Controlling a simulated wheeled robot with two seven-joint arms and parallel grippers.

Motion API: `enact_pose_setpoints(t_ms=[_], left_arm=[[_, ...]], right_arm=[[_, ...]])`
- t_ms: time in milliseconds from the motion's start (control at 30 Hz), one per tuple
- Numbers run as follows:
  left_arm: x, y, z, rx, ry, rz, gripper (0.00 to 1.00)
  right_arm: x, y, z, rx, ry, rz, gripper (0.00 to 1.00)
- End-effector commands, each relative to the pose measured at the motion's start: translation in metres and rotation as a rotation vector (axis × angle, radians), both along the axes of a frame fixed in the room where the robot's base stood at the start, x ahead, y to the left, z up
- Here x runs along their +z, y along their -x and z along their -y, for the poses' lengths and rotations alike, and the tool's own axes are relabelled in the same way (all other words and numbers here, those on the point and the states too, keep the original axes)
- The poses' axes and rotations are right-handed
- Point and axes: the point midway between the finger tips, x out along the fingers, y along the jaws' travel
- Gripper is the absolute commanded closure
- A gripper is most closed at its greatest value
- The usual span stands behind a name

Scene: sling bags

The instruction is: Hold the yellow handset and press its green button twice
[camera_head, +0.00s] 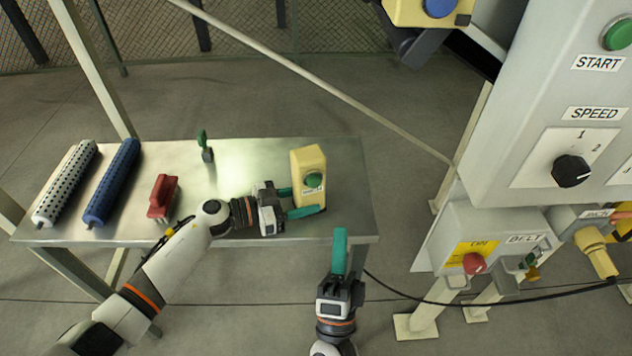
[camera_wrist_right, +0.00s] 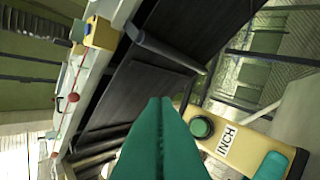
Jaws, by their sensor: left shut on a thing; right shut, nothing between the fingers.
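The yellow handset (camera_head: 309,159) is upright over the right end of the metal table, its green button (camera_head: 314,180) facing me. My left gripper (camera_head: 297,201) is shut on the handset's lower part, coming from the left. I cannot tell whether the handset touches the table. My right gripper (camera_head: 340,250) is shut and empty, below and right of the handset, apart from it, fingers pointing up. In the right wrist view the handset (camera_wrist_right: 247,133) is right of my right fingertips (camera_wrist_right: 160,105), with the green button (camera_wrist_right: 202,127) and an INCH label.
The metal table (camera_head: 250,160) carries a white roller (camera_head: 66,184), a blue roller (camera_head: 112,181), a red-handled brush (camera_head: 162,196) and a small green-handled tool (camera_head: 204,145). A grey control panel (camera_head: 530,120) stands at right. A black cable (camera_head: 440,302) crosses the floor area.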

Motion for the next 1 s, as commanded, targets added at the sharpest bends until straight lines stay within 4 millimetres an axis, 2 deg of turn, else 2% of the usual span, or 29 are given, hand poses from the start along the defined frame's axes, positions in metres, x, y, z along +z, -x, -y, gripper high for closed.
enact_pose_setpoints(t_ms=[267,700,1000], left_arm=[[0.000,0.000,0.000,0.000,0.000,0.000,0.67],[0.000,0.000,0.000,0.000,0.000,0.000,0.67],[0.000,0.000,0.000,0.000,0.000,0.000,0.67]], right_arm=[[0.000,-0.011,-0.004,0.000,0.002,0.001,1.00],[0.000,-0.067,-0.022,0.000,0.001,0.000,1.00],[-0.001,-0.084,-0.027,0.001,0.003,-0.002,1.00]])
